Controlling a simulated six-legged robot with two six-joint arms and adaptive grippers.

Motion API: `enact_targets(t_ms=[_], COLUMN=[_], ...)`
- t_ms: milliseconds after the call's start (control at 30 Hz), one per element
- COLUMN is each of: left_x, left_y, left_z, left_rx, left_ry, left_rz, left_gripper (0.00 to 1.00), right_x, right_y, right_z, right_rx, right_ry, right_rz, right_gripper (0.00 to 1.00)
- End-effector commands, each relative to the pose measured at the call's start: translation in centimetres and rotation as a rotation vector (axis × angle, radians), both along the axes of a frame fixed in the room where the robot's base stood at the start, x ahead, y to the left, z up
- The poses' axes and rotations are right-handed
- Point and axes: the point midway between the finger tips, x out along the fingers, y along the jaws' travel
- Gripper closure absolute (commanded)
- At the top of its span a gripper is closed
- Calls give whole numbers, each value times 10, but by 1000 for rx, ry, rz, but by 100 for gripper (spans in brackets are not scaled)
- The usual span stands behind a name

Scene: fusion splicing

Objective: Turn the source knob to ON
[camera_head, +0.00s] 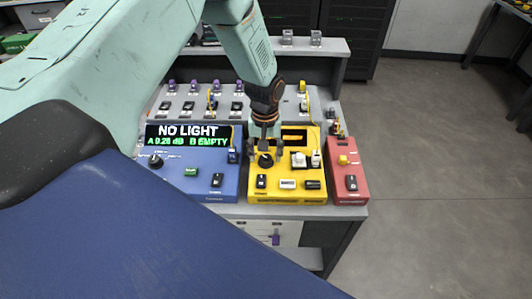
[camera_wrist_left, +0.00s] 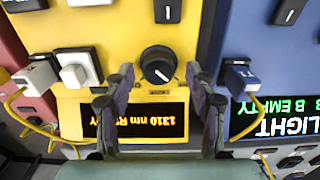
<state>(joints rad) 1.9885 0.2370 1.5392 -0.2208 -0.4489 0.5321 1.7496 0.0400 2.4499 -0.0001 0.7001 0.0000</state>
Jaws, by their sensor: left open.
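The knob is a round black dial (camera_wrist_left: 157,67) with a white pointer line on the yellow box (camera_wrist_left: 130,25). In the head view the knob (camera_head: 265,161) shows just below my left gripper (camera_head: 266,149). In the left wrist view the fingers of my left gripper (camera_wrist_left: 160,77) are apart, one on each side of the knob; I cannot tell whether they touch it. The pointer slants toward the lower right there. The yellow box's display (camera_wrist_left: 150,122) shows orange text starting "1310 nm", partly hidden by a finger. My right gripper is not in view.
A red box (camera_head: 348,185) stands to the right. Black switches and yellow-cabled connectors (camera_head: 316,158) sit near the knob. A grey sloped panel (camera_head: 180,118) lies behind.

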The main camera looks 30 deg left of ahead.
Motion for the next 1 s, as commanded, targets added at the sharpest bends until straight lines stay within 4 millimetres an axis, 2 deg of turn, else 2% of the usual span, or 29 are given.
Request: enact_targets(t_ms=[333, 900, 1000], left_x=[4, 3, 3], left_y=[-1, -1, -1], left_z=[-4, -3, -3], left_rx=[0, -1, -1], left_ry=[-1, 1, 1], left_rz=[0, 0, 0], left_gripper=[45, 93, 98], right_x=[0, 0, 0], right_y=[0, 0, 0], right_z=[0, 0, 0], right_rx=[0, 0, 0], right_ry=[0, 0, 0], right_rz=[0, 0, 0], right_gripper=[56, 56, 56])
